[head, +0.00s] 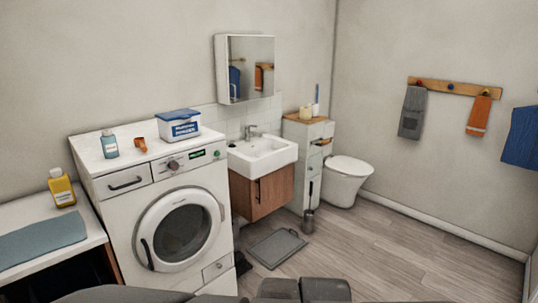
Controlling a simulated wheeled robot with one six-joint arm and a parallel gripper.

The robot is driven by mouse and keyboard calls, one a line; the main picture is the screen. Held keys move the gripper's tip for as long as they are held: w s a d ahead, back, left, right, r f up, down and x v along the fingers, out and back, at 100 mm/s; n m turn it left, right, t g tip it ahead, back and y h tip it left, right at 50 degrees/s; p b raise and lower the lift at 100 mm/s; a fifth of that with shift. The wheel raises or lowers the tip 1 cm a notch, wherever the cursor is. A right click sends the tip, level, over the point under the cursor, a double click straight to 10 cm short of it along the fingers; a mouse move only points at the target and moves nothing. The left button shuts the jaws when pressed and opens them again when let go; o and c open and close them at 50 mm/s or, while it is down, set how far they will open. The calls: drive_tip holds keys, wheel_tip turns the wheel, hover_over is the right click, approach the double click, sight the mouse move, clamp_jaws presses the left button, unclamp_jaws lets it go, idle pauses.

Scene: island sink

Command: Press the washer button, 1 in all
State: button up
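The white washer (176,222) stands left of centre, with its round door (178,233) shut. Its control panel has a grey knob (173,165), a small lit green display (198,154) and a small button (217,154) at the right end. The button is too small for me to tell whether it is pressed in. Dark grey parts of my own arm show along the bottom edge, in front of and below the washer. I cannot make out my gripper's fingers, and nothing of mine touches the panel.
On the washer top are a blue bottle (110,144), an orange scoop (140,144) and a blue-lidded box (179,126). A bench with a yellow bottle (61,188) stands left. A sink (264,153) and toilet (346,180) are right. The wooden floor (400,250) is clear at right.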

clamp_jaws()
idle(1.4)
